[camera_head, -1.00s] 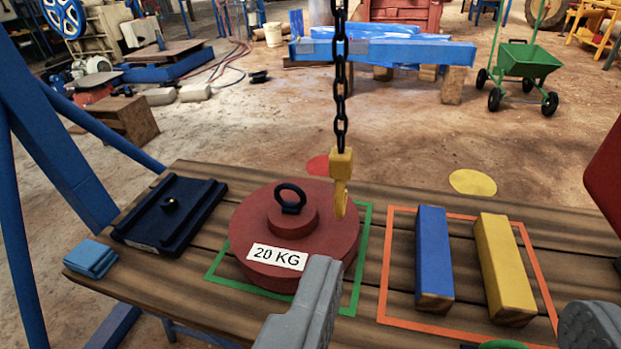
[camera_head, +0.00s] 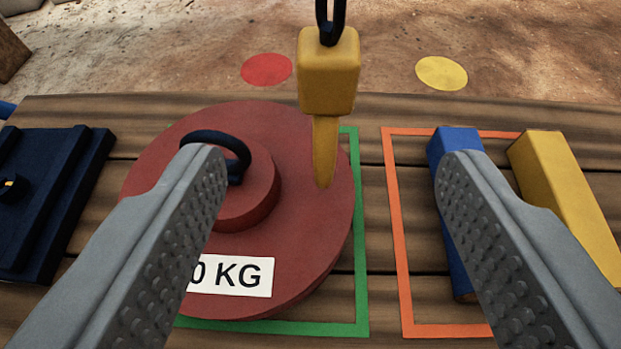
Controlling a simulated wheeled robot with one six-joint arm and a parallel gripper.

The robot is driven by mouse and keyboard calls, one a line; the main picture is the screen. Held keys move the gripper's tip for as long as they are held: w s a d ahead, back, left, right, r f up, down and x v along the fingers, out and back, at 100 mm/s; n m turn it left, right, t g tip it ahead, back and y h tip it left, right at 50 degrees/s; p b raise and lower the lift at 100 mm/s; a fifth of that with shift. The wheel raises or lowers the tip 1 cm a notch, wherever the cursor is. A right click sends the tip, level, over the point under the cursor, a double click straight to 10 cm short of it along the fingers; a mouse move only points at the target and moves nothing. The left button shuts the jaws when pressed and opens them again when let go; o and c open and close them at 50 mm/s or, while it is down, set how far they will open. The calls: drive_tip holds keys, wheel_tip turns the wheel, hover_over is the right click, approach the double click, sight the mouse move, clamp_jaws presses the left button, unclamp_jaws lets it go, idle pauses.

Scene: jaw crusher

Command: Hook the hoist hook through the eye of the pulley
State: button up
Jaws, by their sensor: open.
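The yellow hoist hook (camera_head: 328,75) hangs from a black chain (camera_head: 330,20) at the top centre, apart from my gripper. Its lower part shows edge-on in front of the right side of the red pulley (camera_head: 310,240). The pulley is a round weight with a label ending in "0 KG" and lies on the wooden table. Its black eye (camera_head: 238,150) stands on the raised centre, partly hidden by my left finger. My gripper (camera_head: 325,155) is open and empty, with its two grey fingers wide apart to either side of the hook.
A green outline (camera_head: 362,250) surrounds the pulley. A dark blue plate (camera_head: 50,190) lies at left. Red and yellow spots (camera_head: 441,73) mark the floor behind.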

sight(327, 59)
drive_tip(key=x, duration=1.6)
drive_tip(key=shift+w+f, duration=0.15)
clamp_jaws()
